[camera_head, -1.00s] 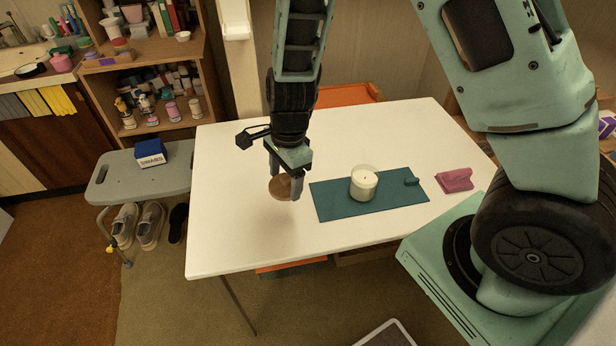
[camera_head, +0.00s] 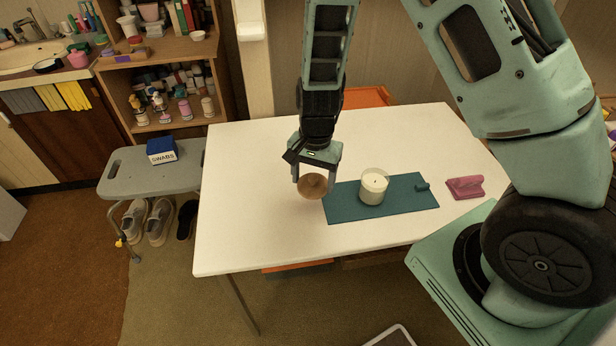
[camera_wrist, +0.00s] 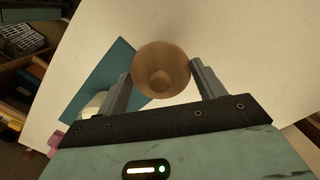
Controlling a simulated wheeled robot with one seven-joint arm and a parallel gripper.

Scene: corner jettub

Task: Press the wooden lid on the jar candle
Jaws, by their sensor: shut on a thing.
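The round wooden lid (camera_head: 312,186) is held between the fingers of my gripper (camera_head: 313,180), above the white table and left of the teal mat. It is tilted, with a round face toward the head camera. In the wrist view the lid (camera_wrist: 161,70) sits between the two fingertips (camera_wrist: 163,82), and a smaller round knob shows at its middle. The jar candle (camera_head: 374,187), pale wax in clear glass with a dark wick, stands upright and open on the mat, right of my gripper. In the wrist view the candle (camera_wrist: 95,106) is partly hidden behind the left finger.
The teal mat (camera_head: 345,208) lies on the white table (camera_head: 240,220). A small teal object (camera_head: 422,187) is at its right end, and a pink object (camera_head: 465,187) lies beyond. A grey bench with a blue swabs box (camera_head: 162,151) stands left. The table's left part is clear.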

